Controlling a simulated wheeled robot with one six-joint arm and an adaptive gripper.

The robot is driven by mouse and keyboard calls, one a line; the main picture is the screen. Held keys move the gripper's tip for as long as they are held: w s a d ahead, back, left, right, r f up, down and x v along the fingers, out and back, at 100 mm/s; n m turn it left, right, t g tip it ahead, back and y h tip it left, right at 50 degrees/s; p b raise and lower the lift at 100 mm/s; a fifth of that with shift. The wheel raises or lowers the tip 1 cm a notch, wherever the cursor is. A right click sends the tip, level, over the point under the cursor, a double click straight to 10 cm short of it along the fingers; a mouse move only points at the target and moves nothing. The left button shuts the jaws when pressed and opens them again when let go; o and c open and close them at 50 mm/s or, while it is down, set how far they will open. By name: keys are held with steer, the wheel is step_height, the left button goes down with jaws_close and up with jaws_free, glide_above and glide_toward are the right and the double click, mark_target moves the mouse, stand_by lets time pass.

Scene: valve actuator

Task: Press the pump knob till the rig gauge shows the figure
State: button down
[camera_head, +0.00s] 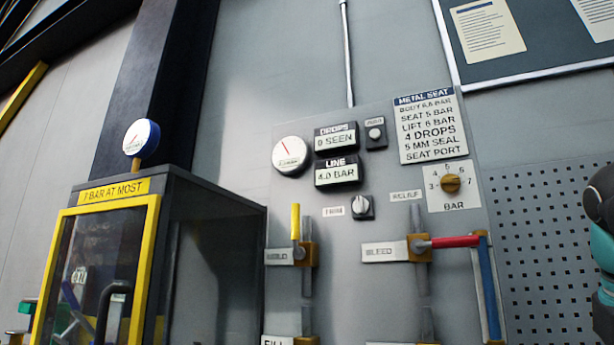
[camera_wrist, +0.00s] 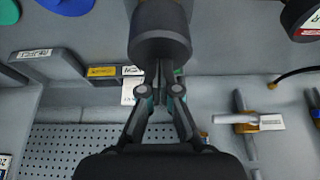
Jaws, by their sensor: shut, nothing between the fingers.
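In the wrist view my gripper (camera_wrist: 160,72) is shut and empty. Its fingertips meet at the lower edge of a dark grey, round-ended cylinder (camera_wrist: 160,32). I cannot tell whether this is the pump knob or whether they touch. In the head view a white round gauge (camera_head: 291,156) with a red needle is on the grey panel; its figures are too small to read. Beside it, a line display (camera_head: 338,171) reads 4.0 BAR. Another gauge (camera_head: 141,138) with a blue rim stands on the cabinet. My gripper is outside the head view.
A yellow-framed cabinet (camera_head: 102,190) marked "7 BAR AT MOST" stands left. The panel holds a drops display (camera_head: 336,138) reading 0 SEEN, a brass dial (camera_head: 452,183), a yellow lever (camera_head: 295,221) and a red lever (camera_head: 455,242). A placard (camera_head: 428,129) lists bar figures.

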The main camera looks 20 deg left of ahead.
steer(key=shift+f+b, duration=2.05)
steer(key=shift+f, duration=0.65)
steer(key=shift+r+p, duration=2.3)
steer(key=shift+p, duration=0.2)
steer(key=shift+r, duration=1.1)
